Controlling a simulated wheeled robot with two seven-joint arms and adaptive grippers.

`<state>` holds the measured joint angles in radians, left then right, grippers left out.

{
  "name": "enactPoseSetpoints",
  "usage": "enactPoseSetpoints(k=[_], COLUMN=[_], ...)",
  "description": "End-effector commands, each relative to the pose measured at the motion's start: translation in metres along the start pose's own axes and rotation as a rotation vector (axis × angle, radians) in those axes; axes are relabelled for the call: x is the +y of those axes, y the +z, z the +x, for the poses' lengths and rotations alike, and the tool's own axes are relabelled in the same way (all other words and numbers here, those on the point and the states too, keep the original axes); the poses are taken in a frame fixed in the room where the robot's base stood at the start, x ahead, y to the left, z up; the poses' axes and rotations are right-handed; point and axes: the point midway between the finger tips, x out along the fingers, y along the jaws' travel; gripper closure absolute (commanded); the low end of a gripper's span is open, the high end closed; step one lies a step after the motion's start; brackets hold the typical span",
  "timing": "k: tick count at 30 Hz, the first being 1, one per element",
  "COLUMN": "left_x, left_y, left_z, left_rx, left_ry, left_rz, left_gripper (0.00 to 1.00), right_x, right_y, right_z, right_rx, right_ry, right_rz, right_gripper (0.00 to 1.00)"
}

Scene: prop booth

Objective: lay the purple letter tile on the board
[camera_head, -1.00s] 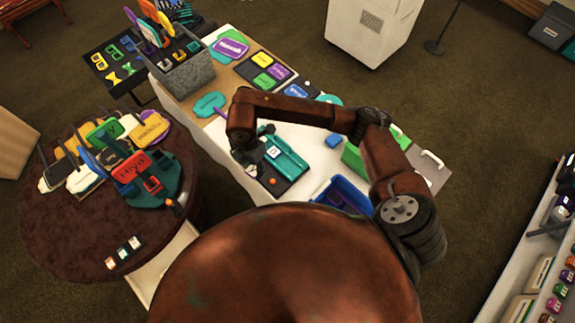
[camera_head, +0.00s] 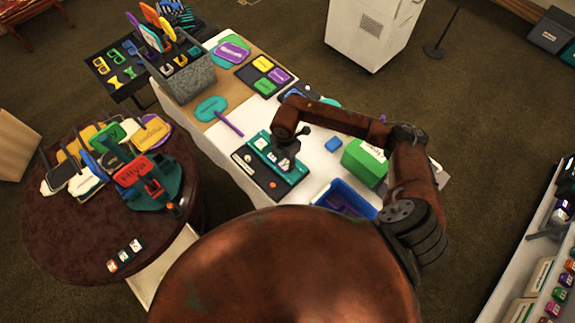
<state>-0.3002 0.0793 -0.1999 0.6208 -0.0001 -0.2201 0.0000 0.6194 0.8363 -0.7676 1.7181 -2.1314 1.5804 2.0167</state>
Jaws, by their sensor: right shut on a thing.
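My right gripper (camera_head: 284,163) points down over the black and teal board (camera_head: 258,177) on the white table. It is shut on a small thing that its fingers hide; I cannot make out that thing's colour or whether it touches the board. The board has a teal strip with small pale letter marks, a black part with a white round piece, and an orange round piece near the front corner. I cannot pick out a purple letter tile for certain. My left gripper is not in view.
A blue bin (camera_head: 344,196) with purple in it and a green box (camera_head: 364,163) stand right of the board. A teal paddle with a purple handle (camera_head: 229,124) lies behind it. A grey box (camera_head: 187,82) of signs stands farther back. White tabletop (camera_head: 318,160) is bare beside the board.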

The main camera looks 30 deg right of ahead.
Motion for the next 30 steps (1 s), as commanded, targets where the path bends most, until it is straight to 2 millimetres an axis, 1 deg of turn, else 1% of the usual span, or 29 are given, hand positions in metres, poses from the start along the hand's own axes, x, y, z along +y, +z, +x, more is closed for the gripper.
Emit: enactPoseSetpoints(k=[5, 6, 9, 12, 23, 24, 30], left_x=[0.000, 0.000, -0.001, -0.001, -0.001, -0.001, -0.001], left_y=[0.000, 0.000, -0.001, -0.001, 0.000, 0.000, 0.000], left_z=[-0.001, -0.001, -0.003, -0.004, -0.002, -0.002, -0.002], left_rx=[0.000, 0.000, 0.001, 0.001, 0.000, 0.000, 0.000], left_ry=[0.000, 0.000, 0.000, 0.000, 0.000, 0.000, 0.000], left_rz=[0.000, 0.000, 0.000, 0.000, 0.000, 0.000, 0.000], left_gripper=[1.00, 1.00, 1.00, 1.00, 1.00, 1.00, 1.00], right_x=[-0.001, -0.002, -0.003, -0.001, -0.001, -0.001, -0.001], right_y=[0.008, 0.012, 0.009, 0.010, 0.009, 0.009, 0.009], right_z=[0.009, 0.013, 0.029, 0.040, 0.045, 0.045, 0.045], right_rx=[-0.001, -0.002, 0.002, 0.001, 0.000, 0.000, 0.000], right_ry=[-0.001, -0.002, -0.003, 0.000, 0.000, 0.000, 0.000], right_rz=[0.001, 0.002, 0.000, 0.000, -0.001, -0.001, -0.001], right_gripper=[0.86, 0.86, 0.86, 0.86, 0.86, 0.65, 0.51])
